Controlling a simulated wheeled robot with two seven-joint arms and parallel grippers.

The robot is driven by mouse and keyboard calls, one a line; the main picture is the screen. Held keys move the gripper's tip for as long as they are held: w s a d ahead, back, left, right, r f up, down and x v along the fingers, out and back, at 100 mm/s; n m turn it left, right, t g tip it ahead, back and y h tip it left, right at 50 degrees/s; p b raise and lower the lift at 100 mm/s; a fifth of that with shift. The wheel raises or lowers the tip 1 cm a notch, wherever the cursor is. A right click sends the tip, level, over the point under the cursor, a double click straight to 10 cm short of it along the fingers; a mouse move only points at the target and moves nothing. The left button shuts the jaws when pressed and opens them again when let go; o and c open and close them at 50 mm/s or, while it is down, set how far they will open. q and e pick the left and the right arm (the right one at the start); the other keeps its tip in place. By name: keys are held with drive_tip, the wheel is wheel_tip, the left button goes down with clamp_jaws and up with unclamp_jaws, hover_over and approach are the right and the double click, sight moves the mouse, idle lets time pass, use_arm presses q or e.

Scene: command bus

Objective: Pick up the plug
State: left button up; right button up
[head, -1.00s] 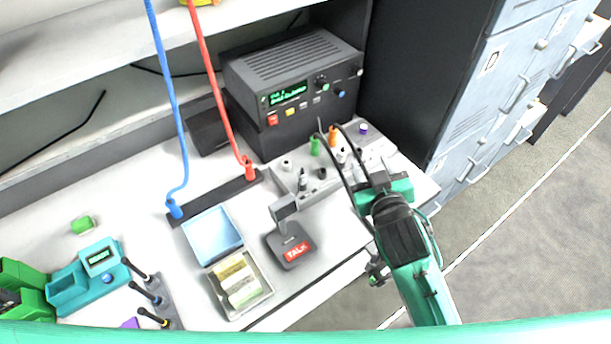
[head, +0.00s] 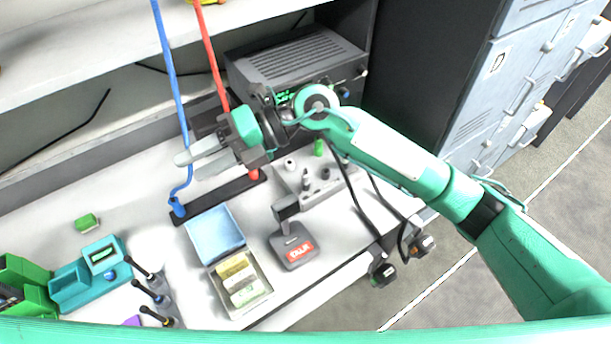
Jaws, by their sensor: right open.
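My right gripper (head: 190,166) reaches in from the right and points left, its pale fingers apart and empty. A blue plug (head: 177,207) on the blue cable (head: 170,80) stands at the left end of a black strip (head: 215,199). A red plug (head: 254,174) on the red cable (head: 209,50) stands at the strip's right end, partly hidden by my gripper. Which plug is meant cannot be told. My left gripper is not in view.
A grey radio (head: 300,58) stands behind my wrist. A grey holder (head: 291,178), a TALK microphone (head: 294,250) and an open box with a blue lid (head: 214,233) stand in front. Black cords (head: 357,200) hang over the edge. A teal device (head: 85,280) is left.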

drive_tip(key=w+d+f+t+h, duration=0.2)
drive_tip(key=w+d+f+h, duration=0.15)
drive_tip(key=f+h, duration=0.2)
drive_tip(key=t+h, duration=0.4)
drive_tip(key=h, duration=0.5)
approach(306, 169)
drive_tip(key=shift+m, duration=0.3)
wheel_tip(306, 169, down, 5)
drive_tip(key=shift+a+f+p, duration=0.1)
drive_tip(key=shift+f+p, duration=0.1)
drive_tip(key=shift+p, duration=0.65)
drive_tip(key=shift+f+p, duration=0.3)
drive_tip(key=shift+f, duration=0.25)
drive_tip(key=f, duration=0.1)
drive_tip(key=f+p, duration=0.1)
drive_tip(key=f, duration=0.1)
drive_tip(key=shift+d+f, duration=0.25)
drive_tip(key=shift+f, duration=0.05)
drive_tip(key=shift+f+p, duration=0.3)
drive_tip(key=shift+f, duration=0.15)
drive_tip(key=c, duration=0.7)
drive_tip(key=shift+c, duration=1)
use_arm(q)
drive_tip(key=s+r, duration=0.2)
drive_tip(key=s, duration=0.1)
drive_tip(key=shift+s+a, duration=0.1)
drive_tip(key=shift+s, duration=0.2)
